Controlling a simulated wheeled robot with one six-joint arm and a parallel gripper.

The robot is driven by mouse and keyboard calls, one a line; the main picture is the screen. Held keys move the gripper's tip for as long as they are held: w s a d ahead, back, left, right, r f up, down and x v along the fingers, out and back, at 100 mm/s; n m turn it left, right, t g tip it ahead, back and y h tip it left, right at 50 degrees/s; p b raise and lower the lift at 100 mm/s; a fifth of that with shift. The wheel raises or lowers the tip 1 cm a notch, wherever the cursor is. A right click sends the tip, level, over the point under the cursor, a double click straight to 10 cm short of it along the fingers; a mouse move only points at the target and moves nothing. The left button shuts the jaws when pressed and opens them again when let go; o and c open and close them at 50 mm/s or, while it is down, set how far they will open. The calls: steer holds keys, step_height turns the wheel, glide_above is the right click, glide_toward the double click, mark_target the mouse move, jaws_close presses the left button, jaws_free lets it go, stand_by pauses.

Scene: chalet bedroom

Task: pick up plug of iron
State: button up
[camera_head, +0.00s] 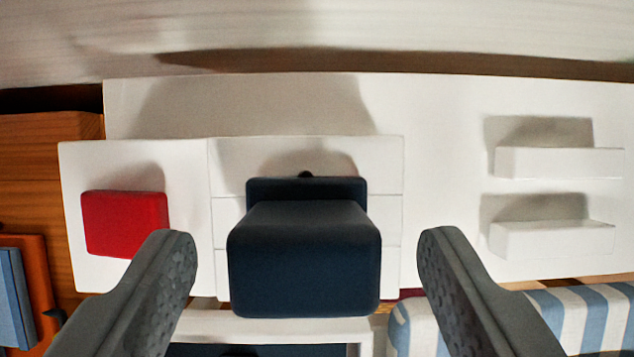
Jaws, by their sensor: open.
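The plug (304,262), a dark navy block with rounded edges, sits in the middle of the view. It stands out from a white panel (230,235) and hides part of it. My gripper (308,238) is open, with one grey finger to the left of the plug and one to the right. Clear gaps show between the plug and both fingers. The iron itself cannot be made out for certain.
A red square button (125,224) is on the panel's left part, close to my left finger. Two white ledges (558,163) (552,240) stick out at the right. A blue-and-white striped cloth (580,318) lies at the bottom right. Orange wood (48,160) is at the left.

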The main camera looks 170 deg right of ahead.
steer(key=shift+x, duration=1.1)
steer(key=c, duration=1.1)
steer(key=shift+o, duration=0.2)
steer(key=shift+r, duration=0.1)
